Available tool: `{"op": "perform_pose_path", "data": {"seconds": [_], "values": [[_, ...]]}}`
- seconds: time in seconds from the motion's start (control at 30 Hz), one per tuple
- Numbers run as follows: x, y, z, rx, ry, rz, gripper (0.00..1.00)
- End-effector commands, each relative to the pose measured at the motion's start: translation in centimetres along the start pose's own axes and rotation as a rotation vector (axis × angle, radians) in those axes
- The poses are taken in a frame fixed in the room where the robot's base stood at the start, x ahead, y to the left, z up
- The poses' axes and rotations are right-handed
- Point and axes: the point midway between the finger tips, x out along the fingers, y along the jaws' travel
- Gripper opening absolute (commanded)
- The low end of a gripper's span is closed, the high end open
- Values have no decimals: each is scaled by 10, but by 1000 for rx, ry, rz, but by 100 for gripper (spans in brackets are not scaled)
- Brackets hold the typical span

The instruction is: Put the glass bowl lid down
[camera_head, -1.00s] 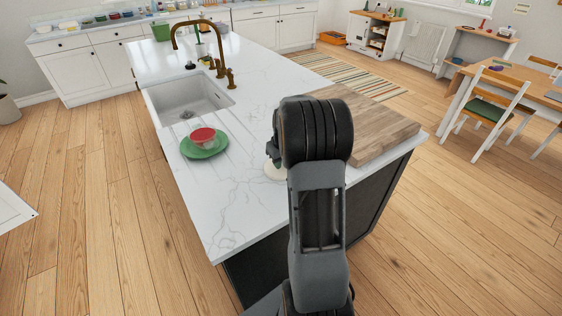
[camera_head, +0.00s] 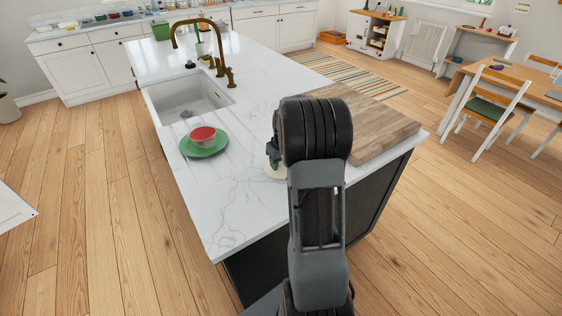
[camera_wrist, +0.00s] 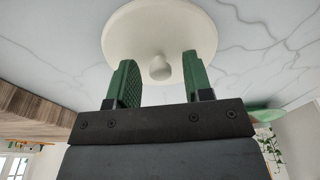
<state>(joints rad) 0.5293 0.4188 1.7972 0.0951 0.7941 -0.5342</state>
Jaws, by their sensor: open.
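The bowl lid (camera_wrist: 130,30) shows in the wrist view as a cream-white disc with a round knob (camera_wrist: 160,68). It lies on the white marbled countertop, knob towards me. My gripper (camera_wrist: 158,72) has its two green fingers apart, one on each side of the knob, with a gap to each. In the head view only an edge of the lid (camera_head: 275,172) shows to the left of my arm, which hides the rest.
A wooden board (camera_head: 365,125) lies on the counter just right of my arm. A sink (camera_head: 187,97) with a brass tap (camera_head: 200,40) is farther back. The front left of the countertop (camera_head: 235,205) is clear.

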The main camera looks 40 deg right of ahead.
Motion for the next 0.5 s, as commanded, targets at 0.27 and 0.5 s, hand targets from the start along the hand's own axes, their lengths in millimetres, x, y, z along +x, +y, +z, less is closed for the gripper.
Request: {"op": "perform_pose_path", "data": {"seconds": [0.27, 0.5], "values": [[-32, 0, -1, 0, 4, 2, 46], [-79, 0, -1, 0, 4, 2, 46]]}}
